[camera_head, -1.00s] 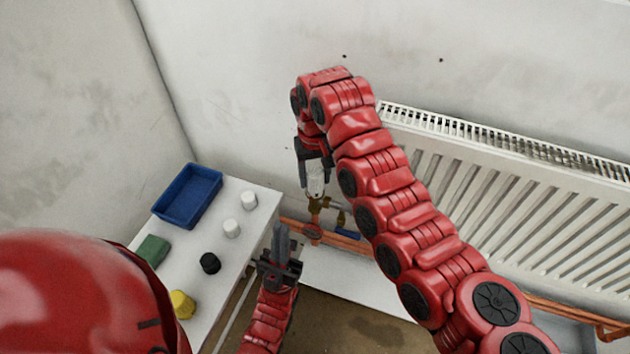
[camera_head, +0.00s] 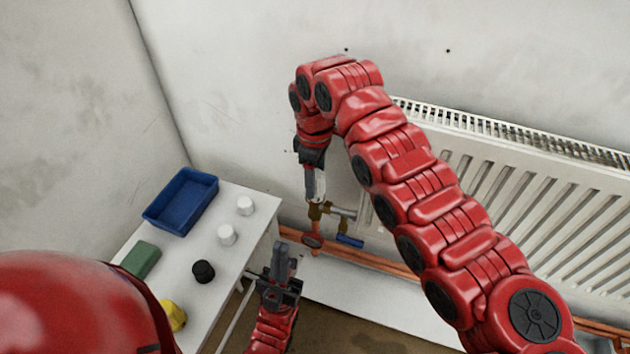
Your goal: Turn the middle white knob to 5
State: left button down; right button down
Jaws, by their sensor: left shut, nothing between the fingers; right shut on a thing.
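A white knob (camera_head: 321,188) sits on top of the brass valve (camera_head: 316,212) at the left end of the radiator. My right gripper (camera_head: 314,182) comes down from above and is shut on this knob, hiding part of it. The numbers on the knob are too small to read. My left gripper (camera_head: 281,259) is shut and empty, pointing up beside the right edge of the white table, below the valve and apart from it.
The white table (camera_head: 225,262) bears a blue tray (camera_head: 181,200), two white caps (camera_head: 245,206), a black cap (camera_head: 203,271), a yellow piece (camera_head: 172,316) and a green block (camera_head: 141,260). Copper pipes (camera_head: 375,261) run low along the wall below the white radiator (camera_head: 520,180). A blue lever (camera_head: 350,241) is near the valve.

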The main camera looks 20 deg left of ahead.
jog(key=n, duration=0.4)
jog(key=shift+n+b, duration=0.3)
jog(key=shift+n, duration=1.9)
jog(key=shift+c, duration=1.1)
grip_release()
